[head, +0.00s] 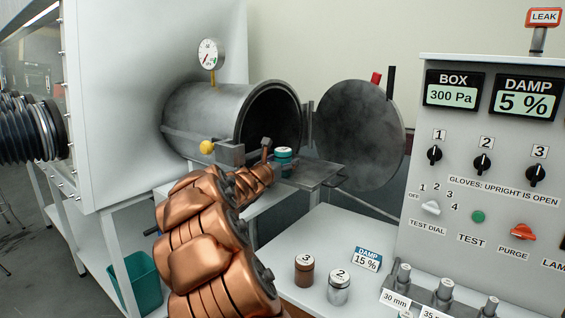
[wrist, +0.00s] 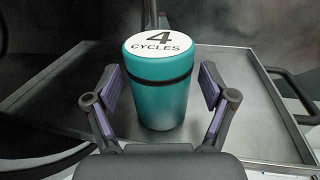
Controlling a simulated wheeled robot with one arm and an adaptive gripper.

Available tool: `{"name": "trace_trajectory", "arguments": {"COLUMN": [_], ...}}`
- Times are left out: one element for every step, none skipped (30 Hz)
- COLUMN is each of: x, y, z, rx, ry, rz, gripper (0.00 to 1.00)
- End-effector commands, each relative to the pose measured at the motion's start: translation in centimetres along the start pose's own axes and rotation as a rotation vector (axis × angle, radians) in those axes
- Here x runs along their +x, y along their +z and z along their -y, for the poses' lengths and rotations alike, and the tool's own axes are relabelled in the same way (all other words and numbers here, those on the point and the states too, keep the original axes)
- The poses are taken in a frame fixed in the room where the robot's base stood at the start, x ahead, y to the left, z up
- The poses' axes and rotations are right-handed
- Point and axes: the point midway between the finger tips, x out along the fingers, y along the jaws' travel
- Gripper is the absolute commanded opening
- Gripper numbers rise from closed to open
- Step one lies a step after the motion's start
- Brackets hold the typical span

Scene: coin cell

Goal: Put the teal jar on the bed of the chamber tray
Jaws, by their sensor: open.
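The teal jar (wrist: 159,95) stands upright on the bed of the chamber tray (wrist: 237,60) in the wrist view. Its white lid reads "4 CYCLES". In the head view the jar (head: 283,158) is small and partly hidden by my arm, on the tray (head: 318,175) that sticks out of the chamber mouth. My gripper (wrist: 160,105) is open, with one finger on each side of the jar. A gap shows between each finger and the jar. In the head view the gripper is mostly hidden behind my copper arm.
The round chamber door (head: 360,135) stands open to the right of the tray. A brown jar marked 3 (head: 304,271) and a silver jar marked 2 (head: 339,289) stand on the white bench. The control panel (head: 490,190) is at right.

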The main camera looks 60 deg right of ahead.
Motion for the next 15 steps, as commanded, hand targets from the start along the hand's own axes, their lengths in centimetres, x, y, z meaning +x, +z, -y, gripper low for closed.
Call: {"name": "trace_trajectory", "arguments": {"x": [-0.4,-0.7,-1.1,-1.5,-1.9,-2.4,-2.8,-3.2,-3.8,-4.2,-4.6,-5.2,-5.7,-6.1,-6.7], "y": [0.0,0.0,0.1,0.1,0.1,0.1,0.1,0.0,-0.1,-0.1,-0.1,0.0,0.1,0.1,0.1], "z": [-0.1,-0.1,-0.1,-0.1,-0.1,-0.1,-0.1,-0.1,-0.1,0.0,0.0,0.0,-0.1,-0.1,-0.1], "rx": [-0.001,-0.001,0.0,0.001,0.001,0.001,0.0,-0.001,-0.002,-0.002,-0.002,0.0,0.0,-0.001,-0.001], "ry": [0.002,0.002,0.002,0.002,0.002,0.002,0.002,0.002,0.001,0.001,0.0,0.0,0.002,0.003,0.003], "rz": [0.001,0.002,0.003,0.004,0.005,0.005,0.005,0.004,0.002,0.002,0.003,0.004,0.004,0.005,0.005], "gripper": [0.83,0.83,0.83,0.83,0.83,0.83,0.83,0.83,0.83,0.83,0.83,0.83,0.83,0.83,0.83]}}
